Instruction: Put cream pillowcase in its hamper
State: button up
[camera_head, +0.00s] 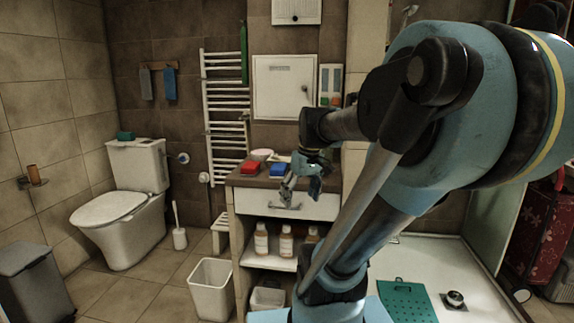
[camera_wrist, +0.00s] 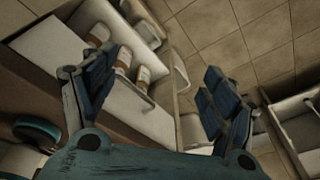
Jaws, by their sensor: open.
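My gripper (camera_head: 292,194) hangs in front of the vanity's drawer in the head view. In the wrist view my gripper (camera_wrist: 153,100) has its two blue-padded fingers wide apart with nothing held between them. I cannot make out a cream pillowcase in either view. A pale, open-topped bin (camera_head: 211,293), which may be a hamper, stands on the floor left of the vanity. An open pale container (camera_wrist: 289,103) shows at the right edge of the wrist view. I cannot tell whether it is the same bin.
A toilet (camera_head: 118,215) and a dark bin (camera_head: 33,280) are at left. A green mat (camera_head: 405,300) lies at right. Tiled floor is free by the toilet.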

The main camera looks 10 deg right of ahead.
jog(key=w+r+n+y, duration=0.1)
jog(key=w+r+n, duration=0.2)
jog(key=w+r, duration=0.4)
jog(key=w+r+n+y, duration=0.15)
jog(key=w+r, duration=0.25)
jog(key=w, duration=0.5)
jog(key=n, duration=0.6)
send_near(289, 156)
jog(key=shift+m+y, duration=0.25)
jog(key=x, duration=1)
jog(key=shift+s+d+f, duration=0.2)
jog(key=shift+s+f, duration=0.05)
jog(key=c, duration=1.1)
